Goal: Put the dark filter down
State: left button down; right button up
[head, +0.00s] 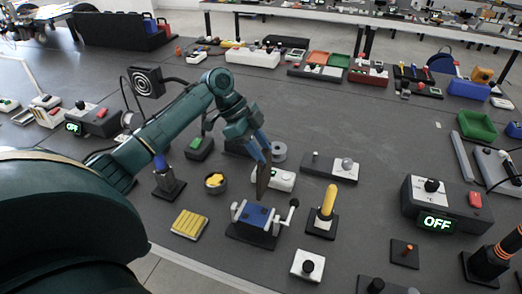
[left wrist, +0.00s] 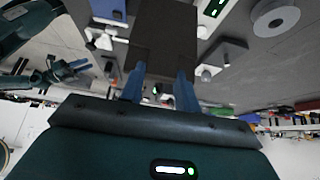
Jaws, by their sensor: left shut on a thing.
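The dark filter (head: 263,182) is a thin dark brown plate hanging from my left gripper (head: 262,150). It is tilted close to upright in the head view, above the blue clamp-like device. In the left wrist view the filter (left wrist: 165,35) fills the top centre, with the blue fingers of my left gripper (left wrist: 160,88) shut on its near end. It hides part of the bench there. I cannot tell whether its lower edge touches anything. A teal gripper with blue fingers, seemingly my right one (left wrist: 72,70), shows small at the left of the wrist view; its opening is unclear.
The blue device (head: 256,215) with a side lever stands just below the filter.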

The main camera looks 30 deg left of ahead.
pick_arm(q)
jog(key=shift+f, duration=0.4)
pick_arm(e)
jog(key=shift+w+r, duration=0.1)
jog(key=shift+w, duration=0.15)
pick_arm(q)
jog(key=shift+f, duration=0.15)
jog(key=c, duration=1)
grip_release()
jog(key=shift+c, duration=0.2)
jog(key=v, duration=1.2)
jog(key=shift+r+b, duration=0.2)
jog(key=shift+b, duration=0.2)
pick_arm(e)
jog(key=shift+a, duration=0.15)
